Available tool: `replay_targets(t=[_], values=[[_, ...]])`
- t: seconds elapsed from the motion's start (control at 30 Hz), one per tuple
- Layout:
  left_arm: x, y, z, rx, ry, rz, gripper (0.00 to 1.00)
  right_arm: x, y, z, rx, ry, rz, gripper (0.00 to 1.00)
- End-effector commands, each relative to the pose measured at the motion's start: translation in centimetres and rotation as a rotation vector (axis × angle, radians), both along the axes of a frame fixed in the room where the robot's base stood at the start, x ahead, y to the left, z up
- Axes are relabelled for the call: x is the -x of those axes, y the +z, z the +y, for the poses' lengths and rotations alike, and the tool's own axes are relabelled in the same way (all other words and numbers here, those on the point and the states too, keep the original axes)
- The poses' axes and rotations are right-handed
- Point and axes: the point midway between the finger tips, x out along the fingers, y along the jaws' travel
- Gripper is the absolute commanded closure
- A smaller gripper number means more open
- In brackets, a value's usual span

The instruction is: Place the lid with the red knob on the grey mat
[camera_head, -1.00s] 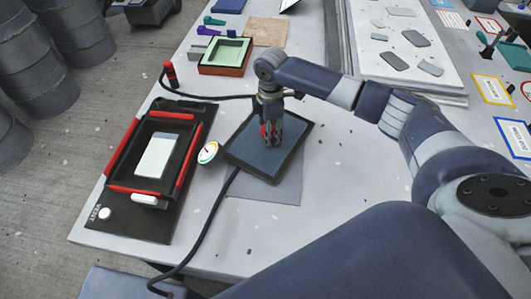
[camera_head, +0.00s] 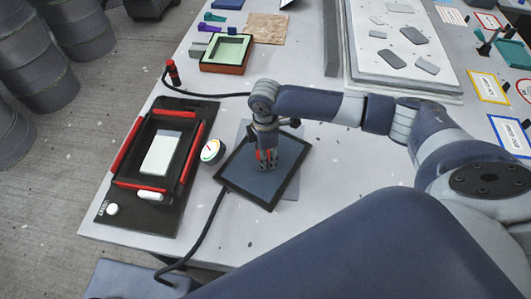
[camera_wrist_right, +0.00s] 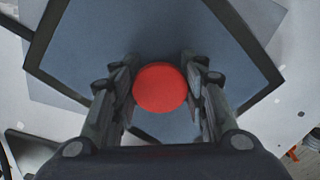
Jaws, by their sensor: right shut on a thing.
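The lid is a dark-framed panel (camera_head: 243,182) with a blue-grey face and a round red knob (camera_wrist_right: 160,90). My right gripper (camera_head: 267,165) points down at it, its fingers (camera_wrist_right: 160,95) closed on either side of the knob. The grey mat (camera_head: 292,190) lies under the lid and is mostly hidden. Parts of it show past the lid's upper and right edges. The lid is turned at an angle to the mat. I cannot tell whether the lid touches the mat or hangs just above it. My left gripper is out of view.
A black mould frame with red bars (camera_head: 157,155) stands to the left, with a round gauge (camera_head: 212,151) between it and the lid. A black hose (camera_head: 205,232) runs from near the lid to the table's front edge. A green-filled tray (camera_head: 227,52) stands farther back.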

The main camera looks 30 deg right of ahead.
Motion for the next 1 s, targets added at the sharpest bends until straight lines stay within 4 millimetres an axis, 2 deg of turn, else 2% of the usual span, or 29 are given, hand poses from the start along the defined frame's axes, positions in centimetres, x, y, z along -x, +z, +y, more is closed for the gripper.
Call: replay_targets(t=[0.07,0.1,0.17,0.2,0.5,0.63,0.77,1.0], values=[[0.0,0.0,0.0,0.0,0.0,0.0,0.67,-0.1,0.0,0.0,-0.001,0.0,-0.001,1.0],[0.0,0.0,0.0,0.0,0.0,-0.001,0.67,0.0,-0.1,0.0,0.0,0.0,0.0,0.56],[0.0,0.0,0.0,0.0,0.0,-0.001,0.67,0.0,-0.1,0.0,0.0,0.0,0.0,0.42],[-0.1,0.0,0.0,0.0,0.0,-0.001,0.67,0.0,-0.1,0.0,0.0,0.0,0.0,0.39],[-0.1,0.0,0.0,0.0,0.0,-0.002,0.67,0.0,-0.1,0.0,0.0,0.001,0.0,0.39],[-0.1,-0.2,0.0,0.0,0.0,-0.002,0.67,-0.1,0.7,0.0,0.0,0.001,-0.002,0.39],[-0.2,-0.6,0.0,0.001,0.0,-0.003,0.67,-0.2,2.7,0.0,-0.002,0.002,-0.006,0.39],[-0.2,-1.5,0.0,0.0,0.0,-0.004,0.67,-0.2,7.9,0.0,-0.001,0.001,-0.005,0.39]])
